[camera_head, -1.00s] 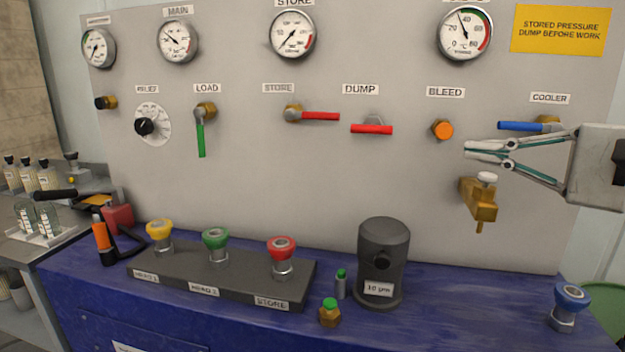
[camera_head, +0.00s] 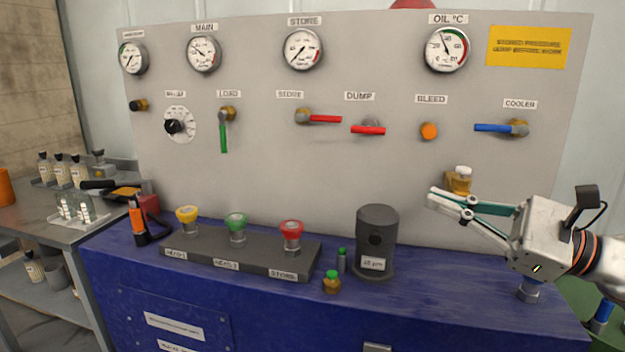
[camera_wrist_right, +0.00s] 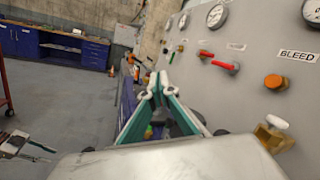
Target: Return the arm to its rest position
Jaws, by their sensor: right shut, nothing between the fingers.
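My right gripper (camera_head: 434,199) is shut and empty in the head view. It is in front of the panel at the right, above the blue bench and to the right of the dark grey filter housing (camera_head: 377,238). Its arm comes in from the right edge. In the right wrist view the fingertips (camera_wrist_right: 152,82) meet with nothing between them. My left gripper (camera_wrist_right: 22,146) seems to show at the lower left of the right wrist view, apart from the bench; its jaws are too small to judge. It is not in the head view.
The grey panel (camera_head: 270,180) carries gauges, valve handles and the orange bleed knob (camera_head: 429,131). A brass valve (camera_head: 459,181) sits just behind my right fingers. Yellow, green and red couplings (camera_head: 291,232) stand on the blue bench (camera_head: 200,290). A side table (camera_head: 60,232) holds bottles.

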